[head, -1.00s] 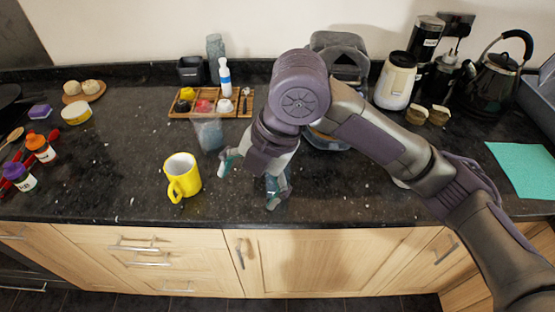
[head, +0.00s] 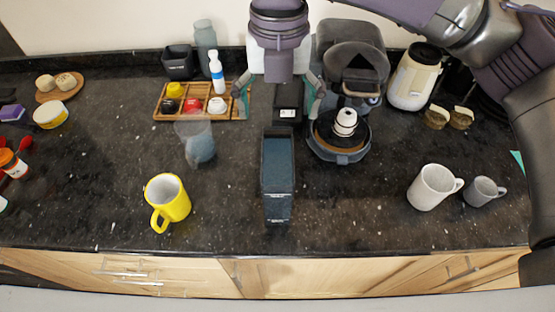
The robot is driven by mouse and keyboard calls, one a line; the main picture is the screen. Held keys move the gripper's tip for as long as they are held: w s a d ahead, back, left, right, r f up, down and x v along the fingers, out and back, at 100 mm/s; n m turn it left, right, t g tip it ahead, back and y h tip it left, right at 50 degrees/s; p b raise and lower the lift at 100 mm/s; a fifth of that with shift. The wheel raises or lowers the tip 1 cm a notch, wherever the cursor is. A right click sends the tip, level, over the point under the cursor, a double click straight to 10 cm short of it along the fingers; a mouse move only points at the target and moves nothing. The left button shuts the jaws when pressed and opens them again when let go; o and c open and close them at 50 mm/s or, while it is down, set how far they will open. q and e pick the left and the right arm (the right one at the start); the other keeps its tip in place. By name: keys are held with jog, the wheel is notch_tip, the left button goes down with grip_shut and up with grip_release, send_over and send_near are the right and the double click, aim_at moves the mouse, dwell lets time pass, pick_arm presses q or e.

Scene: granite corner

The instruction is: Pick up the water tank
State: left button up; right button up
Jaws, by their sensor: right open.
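The water tank (head: 278,172) appears to be the tall, narrow, dark blue see-through container standing upright on the black counter, near its front edge. My right gripper (head: 279,100) is behind it in the head view, with its fingers spread wide apart. A small dark block with a pale label (head: 287,103) shows between the fingers; I cannot tell its depth. The gripper holds nothing that I can see, and the tank appears clear of the fingers. The coffee machine (head: 345,125) stands right of the gripper with a white pod-like cup on it. My left gripper is not in view.
A yellow mug (head: 168,200) and a clear cup with bluish contents (head: 198,146) stand left of the tank. A white mug (head: 432,188) and a grey mug (head: 482,192) stand right. A wooden tray (head: 170,103) is behind. Counter beside the tank is clear.

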notch_tip(320, 180, down, 14)
jog(key=p, duration=0.2)
jog(key=shift+r+p, duration=0.25)
jog(key=shift+p, duration=0.05)
jog(key=shift+f+p, duration=0.2)
jog(key=shift+p, duration=0.15)
dwell(0.7)
grip_shut()
dwell(0.4)
